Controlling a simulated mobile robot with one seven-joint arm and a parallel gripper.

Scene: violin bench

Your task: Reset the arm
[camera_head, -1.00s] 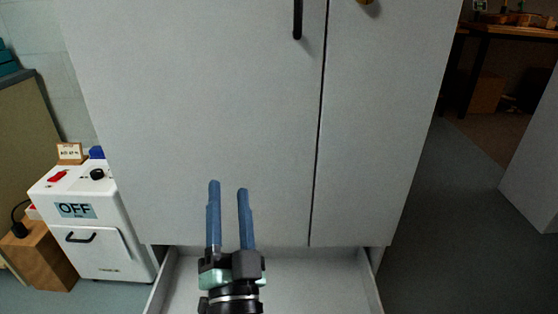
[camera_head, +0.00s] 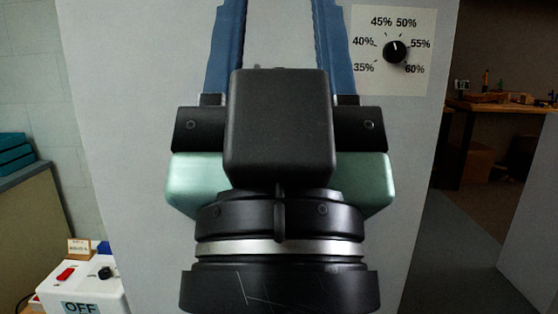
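My gripper (camera_head: 281,20) fills the middle of the head view, close to the camera and pointing up in the picture. Its two blue fingers run parallel with a wide gap between them, and nothing shows in the gap. The fingertips are cut off by the top edge. The black and pale green gripper body hides much of the grey cabinet (camera_head: 130,110) behind it.
A dial panel (camera_head: 394,80) marked 35% to 60% is on the cabinet front at right. A white machine (camera_head: 95,285) with an OFF label stands at lower left. A wooden workbench (camera_head: 500,103) is at far right, with open floor before it.

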